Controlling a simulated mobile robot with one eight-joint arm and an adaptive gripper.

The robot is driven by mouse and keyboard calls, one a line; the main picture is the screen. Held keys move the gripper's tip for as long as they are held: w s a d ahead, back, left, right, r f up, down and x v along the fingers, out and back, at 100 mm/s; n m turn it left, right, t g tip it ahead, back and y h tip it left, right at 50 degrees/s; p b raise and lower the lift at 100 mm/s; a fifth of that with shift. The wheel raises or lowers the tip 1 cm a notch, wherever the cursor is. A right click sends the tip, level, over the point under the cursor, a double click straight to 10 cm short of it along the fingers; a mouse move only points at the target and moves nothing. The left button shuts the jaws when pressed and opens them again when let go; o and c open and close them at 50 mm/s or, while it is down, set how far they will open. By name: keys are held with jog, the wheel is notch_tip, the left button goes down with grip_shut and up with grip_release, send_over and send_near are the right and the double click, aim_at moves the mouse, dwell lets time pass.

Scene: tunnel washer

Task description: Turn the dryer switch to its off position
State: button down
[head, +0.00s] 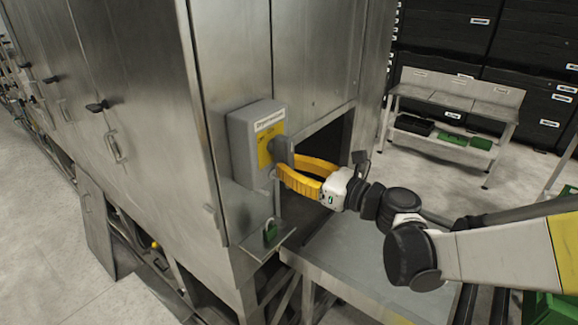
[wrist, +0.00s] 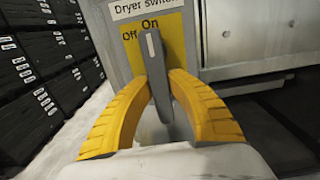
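The dryer switch is a grey box (head: 252,140) on the side of the steel machine, labelled "Dryer switch". It has a yellow plate (wrist: 187,48) marked "On" at the top and "Off" to the upper left. Its grey handle (wrist: 154,60) has a white line at its tip and points up, close under "On". My gripper (wrist: 164,78) has its two yellow fingers on either side of the handle, with the tips closed in against it. In the head view my gripper (head: 284,163) reaches the switch from the right. The handle's base is partly hidden.
A dark opening (head: 325,140) in the machine lies right behind my gripper. A metal bench (head: 455,105) and black drawers (head: 540,40) stand at the back right.

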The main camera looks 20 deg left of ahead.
jog(key=shift+w, duration=0.1)
jog(key=n, duration=0.1)
jog(key=n+b, duration=0.1)
jog(key=n, duration=0.1)
jog(key=w+n+b, duration=0.1)
jog(key=shift+w+d+r+n, duration=0.1)
jog(key=shift+d+n, duration=0.2)
jog(key=shift+w+d+r+n+b, duration=0.2)
jog(key=shift+w+r+n, duration=0.3)
jog(key=shift+n, duration=1.7)
jog(key=shift+w+d+r+n+b, duration=0.15)
jog(key=shift+r+n, duration=0.5)
jog(key=shift+n, duration=1.55)
jog(key=shift+w+d+r+n+b, duration=0.15)
jog(key=shift+w+r+n, duration=0.35)
jog(key=shift+n, duration=1.7)
jog(key=shift+s+a+r, duration=0.1)
jog(key=shift+r, duration=0.05)
jog(key=c, duration=1.3)
grip_release()
jog(key=shift+o, duration=0.2)
